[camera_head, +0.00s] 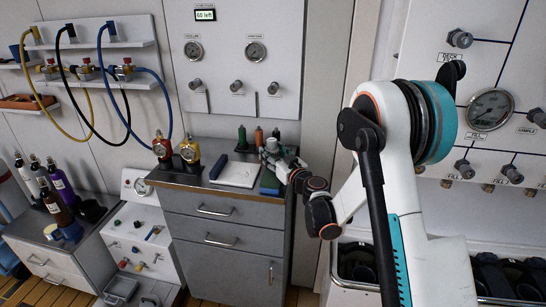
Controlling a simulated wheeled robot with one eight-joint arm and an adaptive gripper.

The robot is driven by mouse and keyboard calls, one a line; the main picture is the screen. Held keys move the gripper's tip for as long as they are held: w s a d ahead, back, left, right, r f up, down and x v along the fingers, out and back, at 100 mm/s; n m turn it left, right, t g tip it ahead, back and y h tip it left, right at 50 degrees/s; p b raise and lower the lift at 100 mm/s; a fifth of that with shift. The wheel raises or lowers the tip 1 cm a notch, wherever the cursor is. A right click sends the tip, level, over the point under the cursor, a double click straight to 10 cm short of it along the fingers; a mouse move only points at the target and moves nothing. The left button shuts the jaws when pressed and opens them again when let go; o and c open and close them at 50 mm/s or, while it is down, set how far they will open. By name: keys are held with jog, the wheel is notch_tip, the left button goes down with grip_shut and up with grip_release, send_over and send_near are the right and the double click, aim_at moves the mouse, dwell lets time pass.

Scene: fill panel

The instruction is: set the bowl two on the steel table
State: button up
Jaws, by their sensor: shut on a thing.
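My gripper (276,160) is small in the view, over the right part of the steel top (203,182) of the grey drawer cabinet. It is shut on a small pale grey piece (271,145), mostly hidden by the fingers and wrist. I cannot make out whether this piece is bowl two, or whether it touches what lies below. No other bowl can be told for certain.
A red-topped fitting (161,148) and a yellow one (190,152) stand at the top's left. A white sheet (236,174) lies in the middle. Green and orange bottles (242,137) stand behind. A lower bench (52,255) with bottles is at left. Bare steel shows at the front edge.

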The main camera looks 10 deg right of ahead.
jog(key=shift+r, duration=0.1)
jog(key=o, duration=1.1)
